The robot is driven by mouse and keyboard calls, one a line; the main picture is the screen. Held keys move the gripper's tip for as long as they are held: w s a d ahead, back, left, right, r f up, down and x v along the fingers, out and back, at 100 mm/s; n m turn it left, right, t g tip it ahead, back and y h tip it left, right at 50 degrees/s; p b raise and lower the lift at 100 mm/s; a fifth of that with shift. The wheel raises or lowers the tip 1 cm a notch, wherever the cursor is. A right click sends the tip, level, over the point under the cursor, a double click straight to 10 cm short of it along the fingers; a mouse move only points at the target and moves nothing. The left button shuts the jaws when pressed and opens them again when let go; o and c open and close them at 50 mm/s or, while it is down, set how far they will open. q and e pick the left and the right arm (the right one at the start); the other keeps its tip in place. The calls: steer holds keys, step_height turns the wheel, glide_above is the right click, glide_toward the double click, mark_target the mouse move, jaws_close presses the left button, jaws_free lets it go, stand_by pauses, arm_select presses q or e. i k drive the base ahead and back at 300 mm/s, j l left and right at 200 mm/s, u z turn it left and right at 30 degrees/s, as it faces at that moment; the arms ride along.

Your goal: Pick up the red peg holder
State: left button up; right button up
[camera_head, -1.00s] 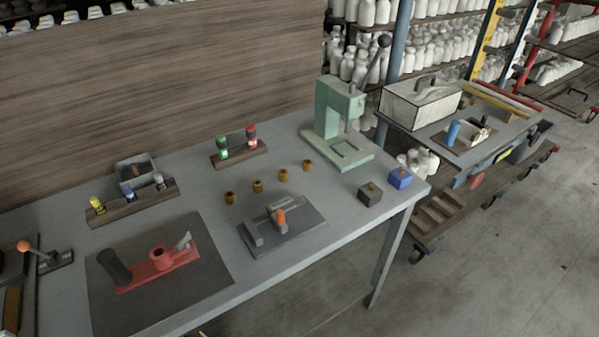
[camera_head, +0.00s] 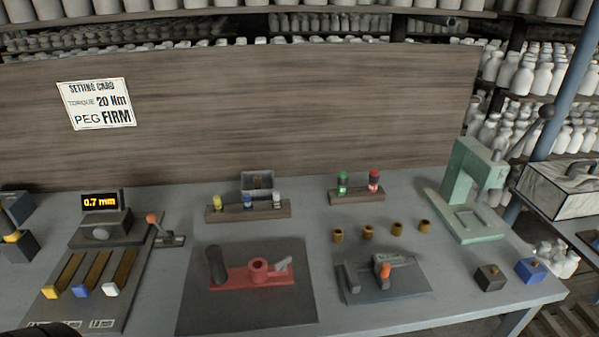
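A wooden rack (camera_head: 357,197) at the back of the bench bears a green-topped piece (camera_head: 342,182) and a red-topped piece (camera_head: 374,181), both upright, the red one on the right. A red tool (camera_head: 240,278) with a dark upright cylinder, a red ring and a grey lever lies on a dark mat (camera_head: 300,311) at front centre. I cannot tell from the picture which of the two red things is called the peg holder. Neither of my grippers shows in the head view.
Another rack (camera_head: 228,214) bears yellow, blue and grey-topped pieces. A green press (camera_head: 466,196) stands right, beside dark and blue blocks. A display (camera_head: 101,203) reads 0.7 mm; a card (camera_head: 96,104) reads 20 Nm, FIRM.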

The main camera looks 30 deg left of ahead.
mark_target(257, 273)
steer(key=k+l+u, duration=0.1)
steer(key=u, duration=1.25)
steer(key=k+j, duration=0.05)
